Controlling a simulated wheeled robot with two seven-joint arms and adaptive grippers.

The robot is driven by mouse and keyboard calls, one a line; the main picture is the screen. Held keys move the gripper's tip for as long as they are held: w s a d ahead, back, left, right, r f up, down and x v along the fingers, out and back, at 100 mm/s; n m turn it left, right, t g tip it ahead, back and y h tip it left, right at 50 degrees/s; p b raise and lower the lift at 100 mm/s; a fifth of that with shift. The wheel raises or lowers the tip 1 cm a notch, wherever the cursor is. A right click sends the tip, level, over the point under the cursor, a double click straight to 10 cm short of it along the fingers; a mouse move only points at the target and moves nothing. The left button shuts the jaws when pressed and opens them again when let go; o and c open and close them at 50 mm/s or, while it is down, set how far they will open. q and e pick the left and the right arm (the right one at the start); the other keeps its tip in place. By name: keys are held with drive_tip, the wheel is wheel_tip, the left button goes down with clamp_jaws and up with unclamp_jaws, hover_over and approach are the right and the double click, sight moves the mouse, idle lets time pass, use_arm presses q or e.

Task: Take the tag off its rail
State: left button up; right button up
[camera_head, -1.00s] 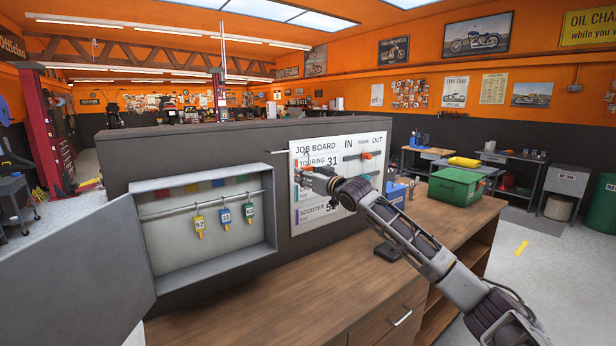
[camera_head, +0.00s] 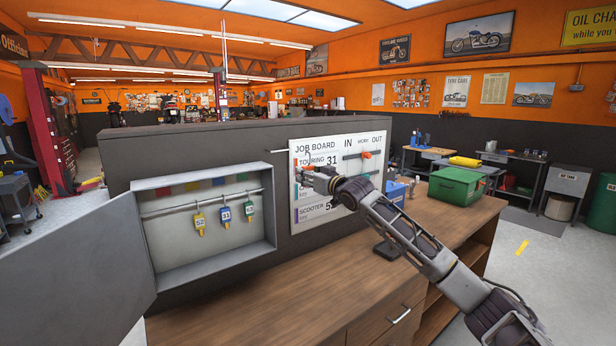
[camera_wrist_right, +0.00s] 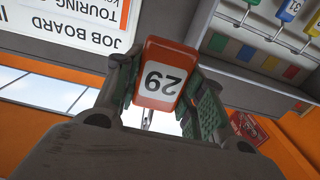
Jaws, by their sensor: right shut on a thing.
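My right gripper (camera_head: 304,174) is in front of the left part of the white job board (camera_head: 300,220). It is shut on an orange-red tag (camera_wrist_right: 160,75) with a white label reading 29, upside down in the wrist view. The tag sits between the two fingers (camera_wrist_right: 165,90), with a thin metal piece below it. A thin rod (camera_head: 266,152) sticks out near the board's left edge. I cannot tell whether the tag touches any rail. My left gripper is not in view.
An open grey cabinet (camera_head: 205,268) holds a rail with yellow (camera_head: 200,224), blue (camera_head: 226,214) and green (camera_head: 250,209) tags. Its door (camera_head: 75,275) swings left. An orange piece (camera_head: 366,155) is on the board's right side. A green box (camera_head: 456,187) stands on the wooden counter (camera_head: 290,295).

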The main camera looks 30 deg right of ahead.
drive_tip(key=shift+r, duration=0.25)
idle(0.3)
drive_tip(key=shift+s, duration=0.15)
drive_tip(key=s+d+b, duration=0.1)
drive_tip(key=s+b, duration=0.9)
drive_tip(key=s, duration=0.1)
drive_tip(key=shift+s+b, duration=0.35)
idle(2.2)
idle(0.5)
